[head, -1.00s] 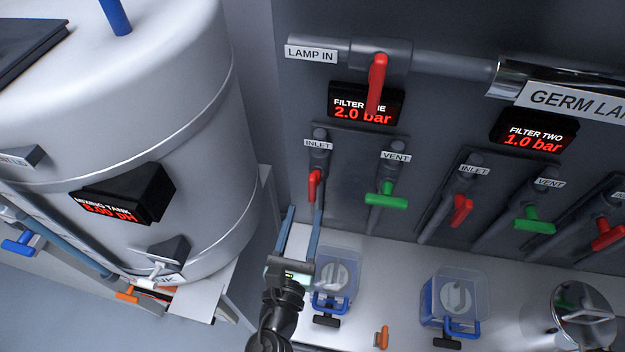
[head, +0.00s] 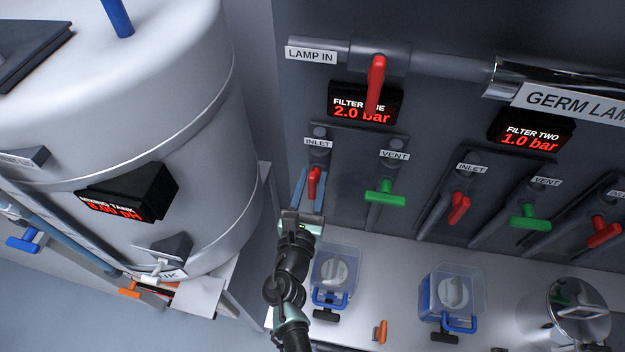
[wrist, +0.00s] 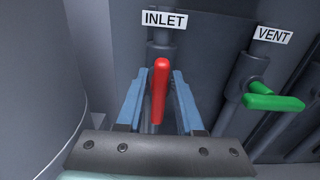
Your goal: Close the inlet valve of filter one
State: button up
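The inlet valve of filter one has a red lever handle (head: 314,183) below its INLET label (head: 318,142). The handle points down along its pipe. My gripper (head: 312,178) is at this handle, with one finger on each side of it. In the wrist view the red handle (wrist: 160,92) stands between my two blue fingers (wrist: 157,85), with a gap visible on both sides. My gripper is open and holds nothing. The filter one display (head: 364,103) reads 2.0 bar.
The green vent handle (head: 386,196) sits crosswise just right of the inlet. A red lamp-in handle (head: 376,82) hangs above. The mixing tank (head: 200,110) stands close on the left. Clear boxes with blue-handled fittings (head: 336,275) stand on the bench below.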

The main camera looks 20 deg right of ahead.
grip_shut()
jog(key=shift+f, duration=0.1)
jog(key=m+b, duration=0.3)
jog(key=shift+s+d+f, duration=0.1)
jog(key=shift+f, duration=0.05)
jog(key=m+b, duration=0.1)
jog(key=m, duration=0.1)
jog(key=m+b, duration=0.4)
jog(key=shift+s+d+f, duration=0.15)
jog(key=shift+d+f, duration=0.05)
jog(key=shift+d, duration=0.05)
jog(key=m+b, duration=0.3)
jog(key=m, duration=0.1)
jog(key=shift+d+f+m+b, duration=0.1)
jog(key=shift+f+m+b, duration=0.1)
jog(key=shift+m+b, duration=0.2)
jog(key=shift+s+m+b, duration=0.1)
jog(key=shift+m+b, duration=1.25)
jog(key=shift+m, duration=0.45)
